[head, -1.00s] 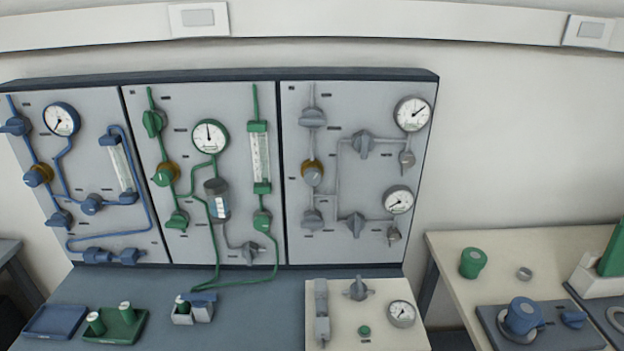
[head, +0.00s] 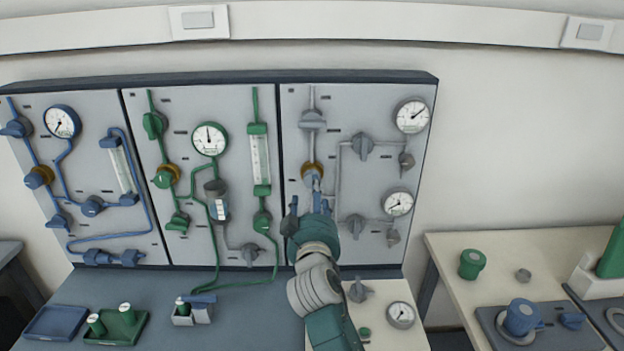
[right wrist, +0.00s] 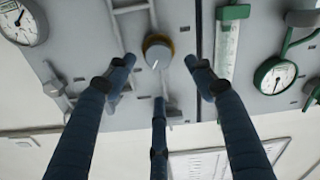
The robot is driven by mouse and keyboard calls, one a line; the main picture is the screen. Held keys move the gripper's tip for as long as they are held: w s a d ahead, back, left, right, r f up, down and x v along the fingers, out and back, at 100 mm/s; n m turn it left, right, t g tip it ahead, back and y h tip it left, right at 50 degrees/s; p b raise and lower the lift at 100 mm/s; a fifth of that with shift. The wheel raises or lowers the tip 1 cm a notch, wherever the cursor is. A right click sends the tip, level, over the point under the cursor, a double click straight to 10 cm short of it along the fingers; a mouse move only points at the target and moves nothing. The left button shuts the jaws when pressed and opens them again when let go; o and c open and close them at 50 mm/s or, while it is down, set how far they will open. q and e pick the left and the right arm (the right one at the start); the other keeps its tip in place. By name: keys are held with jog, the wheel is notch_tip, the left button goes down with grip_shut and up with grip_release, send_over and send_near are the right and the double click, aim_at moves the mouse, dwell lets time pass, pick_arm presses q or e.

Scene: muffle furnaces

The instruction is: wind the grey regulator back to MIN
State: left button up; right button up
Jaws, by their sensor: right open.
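The grey regulator (head: 312,168) is a round knob on a brass collar on the right-hand grey panel. The gripper partly covers it from below in the head view. My right gripper (head: 312,198) is open in front of the panel, just below the regulator. In the right wrist view the regulator (right wrist: 157,50) shows between and beyond the spread blue fingers of the right gripper (right wrist: 157,78), with a pale mark on its face. The fingers appear apart from it. Any MIN marking is too small to read. My left gripper is not in view.
Grey valves, pipes, an upper gauge (head: 412,115) and a lower gauge (head: 398,202) share the panel. Green (head: 210,138) and blue (head: 62,121) gauge lines lie to the left. A pale board (head: 385,335) with a valve and gauge sits on the bench below my arm.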

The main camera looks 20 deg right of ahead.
jog(key=p+x, duration=0.1)
jog(key=x, duration=0.7)
jog(key=shift+w+d+f, duration=0.15)
jog(key=shift+w, duration=0.15)
jog(key=shift+p, duration=0.3)
jog(key=c, duration=1.1)
